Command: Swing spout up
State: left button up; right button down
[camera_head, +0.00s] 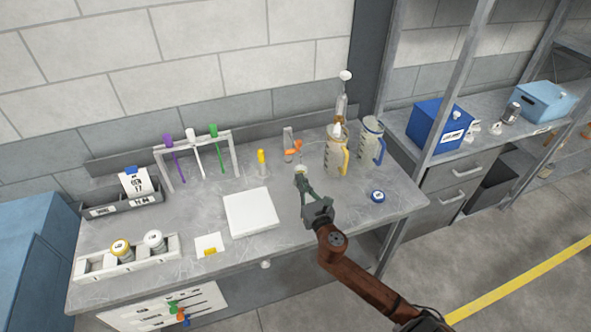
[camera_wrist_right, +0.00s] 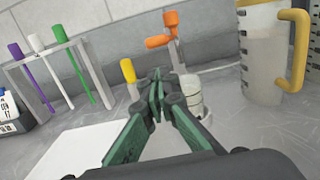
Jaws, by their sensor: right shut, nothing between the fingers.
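The right gripper (camera_head: 303,178) is shut and empty above the middle of the workbench (camera_head: 345,210). Its green fingertips are together in the wrist view (camera_wrist_right: 161,84). Just beyond them stands a small pale bottle (camera_wrist_right: 191,92), partly hidden by a finger. An orange fitting (camera_head: 293,148) sits at the back of the bench; in the wrist view its orange parts (camera_wrist_right: 160,40) show on a grey upright. I cannot tell surely which part is the spout. A pale jug with a yellow handle (camera_head: 335,158) stands right of the gripper. The left gripper is not in view.
A yellow-capped tube (camera_head: 262,162), a white pad (camera_head: 251,212) and a rack with coloured handles (camera_head: 198,158) are to the left. A blue cap (camera_head: 377,196) lies at the right front. Bare bench lies between.

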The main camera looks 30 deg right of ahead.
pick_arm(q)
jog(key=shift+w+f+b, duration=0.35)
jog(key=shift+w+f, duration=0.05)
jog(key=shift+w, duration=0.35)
pick_arm(e)
jog(key=x, duration=0.9)
jog(key=shift+w+d, duration=0.1)
jog(key=shift+d, duration=0.05)
